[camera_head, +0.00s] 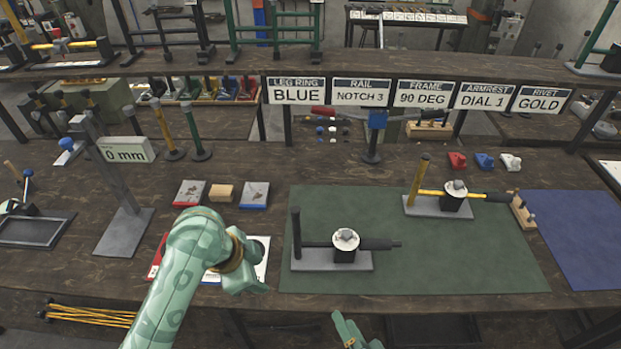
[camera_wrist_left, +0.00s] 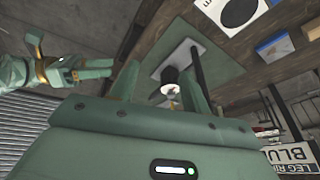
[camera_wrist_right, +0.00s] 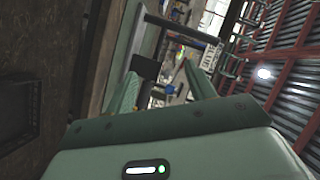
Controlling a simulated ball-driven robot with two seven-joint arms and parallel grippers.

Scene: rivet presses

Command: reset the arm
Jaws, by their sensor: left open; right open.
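My left gripper (camera_head: 252,278) hangs above the front of the bench, left of the green mat. Its two fingers are apart and empty in the left wrist view (camera_wrist_left: 163,82), with a rivet press beyond them. My right gripper (camera_head: 352,334) is low at the bottom edge of the head view, in front of the bench and only partly in frame. Its fingers stand apart with nothing held between them in the right wrist view (camera_wrist_right: 163,82). My right gripper also shows at the left of the left wrist view (camera_wrist_left: 65,70).
Two rivet presses, a near one (camera_head: 330,260) and a far one (camera_head: 437,206), stand on the green mat (camera_head: 450,262). A blue mat (camera_head: 580,235) lies at right. A grey stand (camera_head: 124,232) with a "0 mm" display is at left. A shelf (camera_head: 420,65) with signs crosses behind.

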